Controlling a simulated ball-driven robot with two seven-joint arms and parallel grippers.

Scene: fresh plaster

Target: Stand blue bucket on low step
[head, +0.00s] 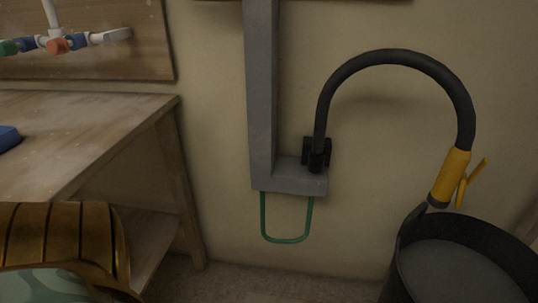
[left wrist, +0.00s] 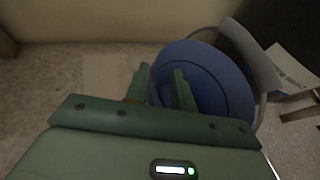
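The blue bucket (left wrist: 222,85) shows in the left wrist view, just beyond my left gripper (left wrist: 160,80). A grey curved band, perhaps its handle, runs along its right side. My left gripper's green fingers are apart. One finger is left of the bucket's near-left edge and the other overlaps its blue face; I cannot tell whether they touch it. The bucket is not seen in the head view. My right gripper is not in view. I cannot make out the low step for certain; a pale flat rectangle (left wrist: 104,76) lies on the floor left of the gripper.
In the head view, a wooden workbench (head: 70,125) stands left, with a blue object (head: 8,138) on it. A grey post (head: 262,90) with a green loop (head: 287,240) is on the wall. A black hose (head: 385,57) arches to a black container (head: 405,265) at lower right.

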